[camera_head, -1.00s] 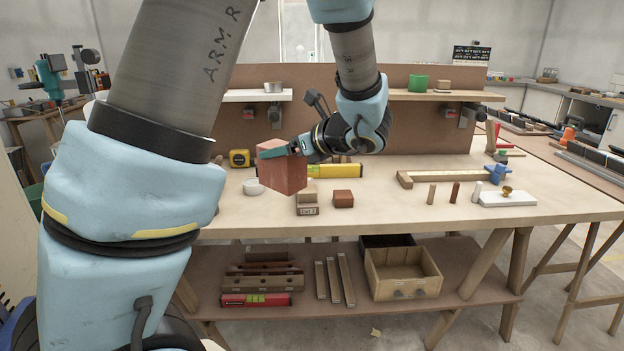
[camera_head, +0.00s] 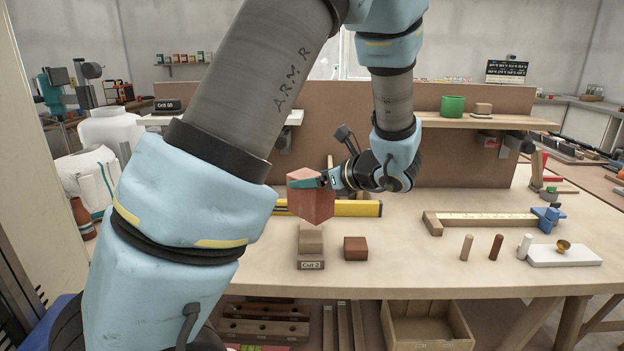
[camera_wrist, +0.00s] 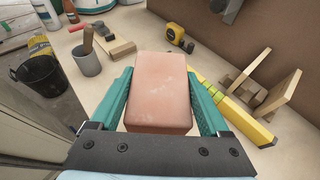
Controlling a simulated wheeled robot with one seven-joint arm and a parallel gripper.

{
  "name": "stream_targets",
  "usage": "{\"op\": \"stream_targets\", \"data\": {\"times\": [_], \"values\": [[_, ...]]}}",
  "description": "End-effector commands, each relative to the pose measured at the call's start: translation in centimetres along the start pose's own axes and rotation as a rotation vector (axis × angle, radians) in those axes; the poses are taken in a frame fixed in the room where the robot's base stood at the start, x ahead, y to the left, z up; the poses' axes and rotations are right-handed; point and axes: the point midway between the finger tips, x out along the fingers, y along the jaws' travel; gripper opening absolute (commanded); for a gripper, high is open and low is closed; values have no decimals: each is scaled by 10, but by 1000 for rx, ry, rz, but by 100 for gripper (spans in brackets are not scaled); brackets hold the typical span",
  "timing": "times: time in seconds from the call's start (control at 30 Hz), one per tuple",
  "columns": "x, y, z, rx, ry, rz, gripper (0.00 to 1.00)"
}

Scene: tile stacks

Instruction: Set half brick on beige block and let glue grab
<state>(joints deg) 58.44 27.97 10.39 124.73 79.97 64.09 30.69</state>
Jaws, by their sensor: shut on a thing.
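The half brick (camera_head: 312,203) is a reddish, rough block. My gripper (camera_head: 308,183) is shut on it, and the wrist view shows the brick (camera_wrist: 160,90) between the two green fingers (camera_wrist: 160,103). In the head view the brick's lower end overlaps the top of the beige block. I cannot tell whether they touch or whether the brick is still nearer the back. No glue can be made out.
A small red-brown block (camera_head: 355,249) stands just right of the beige block. A yellow level (camera_head: 358,208) lies behind. Several small pegs (camera_head: 496,247) and a white board (camera_head: 564,255) are at the right. The bench front (camera_head: 400,275) is clear.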

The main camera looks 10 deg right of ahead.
Motion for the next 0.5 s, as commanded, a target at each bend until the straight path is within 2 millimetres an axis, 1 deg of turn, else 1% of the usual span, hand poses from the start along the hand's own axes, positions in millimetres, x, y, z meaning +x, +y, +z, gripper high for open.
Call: {"op": "stream_targets", "data": {"times": [0.1,0.27,0.5], "values": [[5,0,-10,0,-4,1,0],[8,0,-19,-1,-4,1,0],[20,0,-46,1,-3,1,0]]}}
